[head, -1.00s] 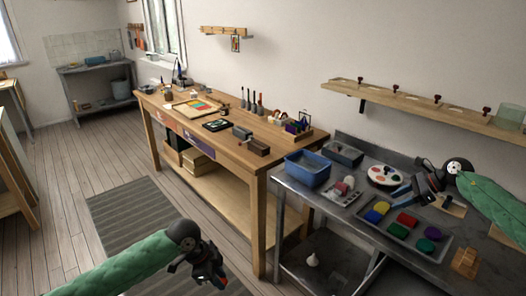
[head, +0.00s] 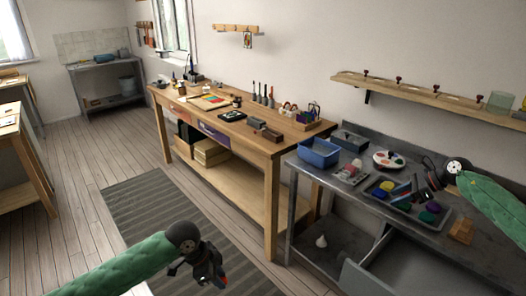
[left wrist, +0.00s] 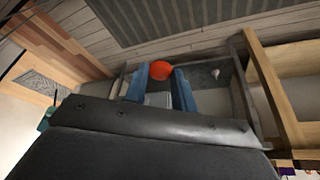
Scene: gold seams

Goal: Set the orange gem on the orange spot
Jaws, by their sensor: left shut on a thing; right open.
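My left gripper (head: 214,278) is low at the bottom of the head view, above the floor and in front of the wooden workbench. It is shut on the orange gem, a rounded orange-red piece (left wrist: 161,70) between the blue fingertips in the left wrist view. In the head view the gem is too small and dark to tell clearly. My right gripper (head: 408,186) is open, over the metal bench beside the tray of coloured pieces. A board with coloured patches (head: 208,102) lies on the wooden workbench; I cannot tell whether the orange spot is there.
The wooden workbench (head: 262,142) carries tools, a dark tray and small boxes. The metal bench at right holds a blue bin (head: 319,153), a round white palette (head: 389,160) and a tray of coloured pieces (head: 410,208). A grey drawer (head: 372,281) stands out below. Rug and floor lie clear.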

